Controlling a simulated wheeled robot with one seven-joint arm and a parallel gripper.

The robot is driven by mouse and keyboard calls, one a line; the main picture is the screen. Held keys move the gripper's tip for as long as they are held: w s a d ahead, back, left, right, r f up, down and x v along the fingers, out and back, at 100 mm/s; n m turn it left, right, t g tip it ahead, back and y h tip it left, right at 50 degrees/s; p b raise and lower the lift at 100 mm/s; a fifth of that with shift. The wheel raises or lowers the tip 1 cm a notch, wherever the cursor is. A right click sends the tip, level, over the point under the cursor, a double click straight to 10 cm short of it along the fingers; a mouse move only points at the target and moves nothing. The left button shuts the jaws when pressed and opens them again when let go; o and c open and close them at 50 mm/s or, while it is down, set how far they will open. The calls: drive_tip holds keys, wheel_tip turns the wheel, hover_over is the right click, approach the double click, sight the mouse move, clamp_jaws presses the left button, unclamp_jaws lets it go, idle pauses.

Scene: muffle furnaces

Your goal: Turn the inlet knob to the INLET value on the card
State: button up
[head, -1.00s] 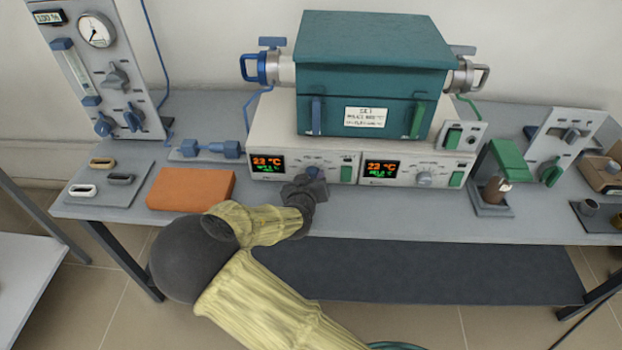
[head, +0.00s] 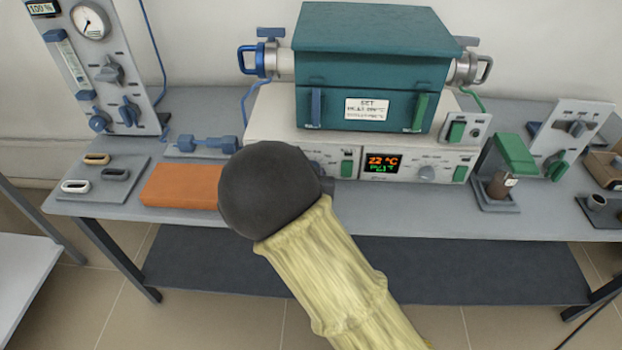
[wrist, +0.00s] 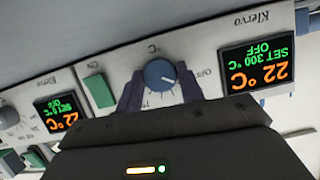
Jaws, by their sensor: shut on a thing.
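The blue inlet knob (wrist: 160,73) is on the front panel of the left controller, in the upside-down wrist view. Its white pointer mark is toward the OFF lettering. My gripper (wrist: 160,88) has its two dark fingers on either side of the knob, shut on it. The controller's display (wrist: 258,62) reads 22 °C, SET 300 °C, OFF. My arm hides the gripper and left display in the head view.
The right controller shows a display (head: 383,163), a grey knob (head: 426,173) and a green switch (head: 461,173). An orange block (head: 180,186) lies on the bench left of my arm. A gas panel (head: 110,70) stands at the back left; a green-topped stand (head: 510,160) is at right.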

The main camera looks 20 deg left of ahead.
drive_tip(key=m+y+b, duration=0.1)
drive_tip(key=b, duration=0.1)
drive_tip(key=m+b, duration=0.1)
drive_tip(key=b, duration=0.2)
drive_tip(key=shift+w+d+f+m+y, duration=0.2)
drive_tip(key=shift+f+m+y, duration=0.1)
drive_tip(key=shift+y, duration=0.1)
drive_tip(key=m+y+b, duration=0.1)
drive_tip(key=m+b, duration=0.1)
drive_tip(key=b, duration=0.3)
drive_tip(key=shift+d+f+y+b, duration=0.1)
drive_tip(key=shift+y+b, duration=0.2)
drive_tip(key=shift+b, duration=0.1)
drive_tip(key=m+y+b, duration=0.1)
drive_tip(key=m+b, duration=0.1)
drive_tip(key=b, duration=0.1)
drive_tip(key=shift+s+r+m+y+b, duration=0.1)
drive_tip(key=shift+r+m+y+b, duration=0.1)
drive_tip(key=shift+m+y+b, duration=0.9)
drive_tip(key=shift+h+b, duration=0.35)
drive_tip(key=shift+h, duration=0.15)
drive_tip(key=o, duration=1)
drive_tip(key=shift+s, duration=0.1)
